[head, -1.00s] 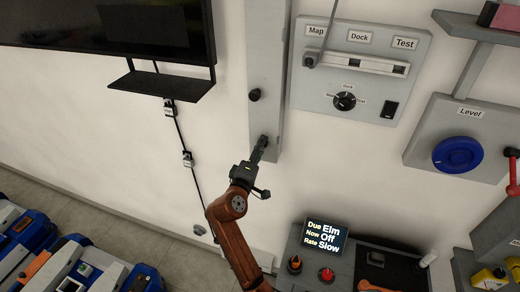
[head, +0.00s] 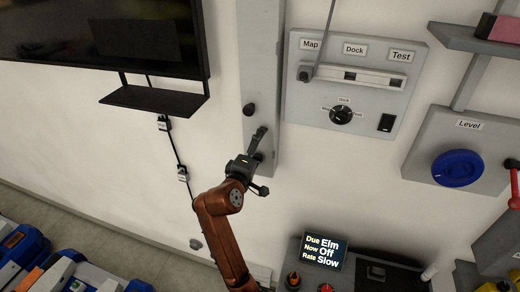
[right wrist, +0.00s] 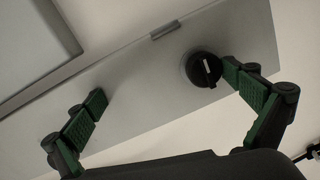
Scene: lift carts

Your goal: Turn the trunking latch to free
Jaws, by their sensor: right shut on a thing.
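The trunking is a long, pale grey vertical panel (head: 262,60) on the wall. A dark round knob, the trunking latch (head: 258,157), sits low on it beside my right gripper (head: 262,162). In the right wrist view the latch (right wrist: 204,68) is black with a white mark. My right gripper (right wrist: 172,100) is shut on the latch; its right green pad is close against it, while contact at the left pad is not clear. A second dark knob (head: 249,109) sits higher on the trunking. My left gripper is not in view.
A control panel (head: 300,110) with a dial stands right of the trunking. A black shelf (head: 155,98) and hanging cable are at left. A display (head: 323,250) stands below right. The wall left of the trunking is mostly clear.

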